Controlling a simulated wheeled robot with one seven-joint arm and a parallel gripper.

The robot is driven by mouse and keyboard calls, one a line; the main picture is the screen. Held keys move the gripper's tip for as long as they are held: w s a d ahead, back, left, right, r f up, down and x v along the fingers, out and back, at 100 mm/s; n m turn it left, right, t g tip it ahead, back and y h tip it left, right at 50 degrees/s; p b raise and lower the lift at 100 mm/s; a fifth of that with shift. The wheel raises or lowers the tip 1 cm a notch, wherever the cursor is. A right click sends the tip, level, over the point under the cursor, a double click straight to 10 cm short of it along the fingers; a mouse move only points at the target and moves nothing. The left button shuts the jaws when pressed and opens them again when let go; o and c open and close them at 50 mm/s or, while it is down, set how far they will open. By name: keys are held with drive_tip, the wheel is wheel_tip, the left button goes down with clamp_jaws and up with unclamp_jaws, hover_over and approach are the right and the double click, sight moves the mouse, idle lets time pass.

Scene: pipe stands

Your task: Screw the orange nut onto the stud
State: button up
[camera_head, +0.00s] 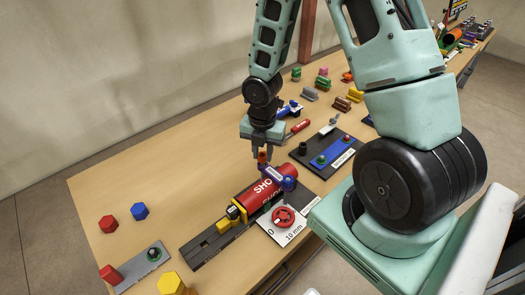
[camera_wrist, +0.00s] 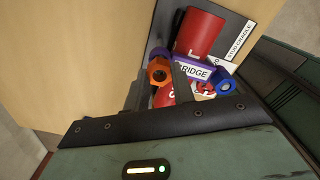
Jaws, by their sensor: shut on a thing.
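The orange nut (camera_head: 262,157) is between the fingers of my gripper (camera_head: 262,150), which is shut on it. In the wrist view the orange nut (camera_wrist: 159,71) shows a dark opening and sits at the left end of the purple bridge (camera_wrist: 195,69). In the head view the bridge (camera_head: 272,176) lies across the red cylinder (camera_head: 262,192), close under the nut. A blue nut (camera_head: 288,184) is at the bridge's other end and also shows in the wrist view (camera_wrist: 225,86). The stud under the orange nut is hidden; I cannot tell whether they are engaged.
The cylinder lies on a dark rail (camera_head: 205,246) with a yellow clamp (camera_head: 235,212). A red dial (camera_head: 283,217) is in front. Loose red (camera_head: 108,224) and blue (camera_head: 139,211) nuts lie left. The table's back left is clear.

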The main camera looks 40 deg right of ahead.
drive_tip(key=shift+f+b, duration=0.55)
drive_tip(key=shift+f, duration=0.35)
drive_tip(key=m, duration=0.8)
drive_tip(key=shift+w, duration=0.1)
drive_tip(key=m, duration=0.5)
drive_tip(key=shift+r, duration=0.1)
drive_tip(key=m, duration=0.4)
drive_tip(key=shift+w, duration=0.1)
drive_tip(key=m, duration=0.6)
drive_tip(key=shift+p, duration=0.35)
drive_tip(key=o, duration=1.1)
drive_tip(key=shift+c, duration=0.2)
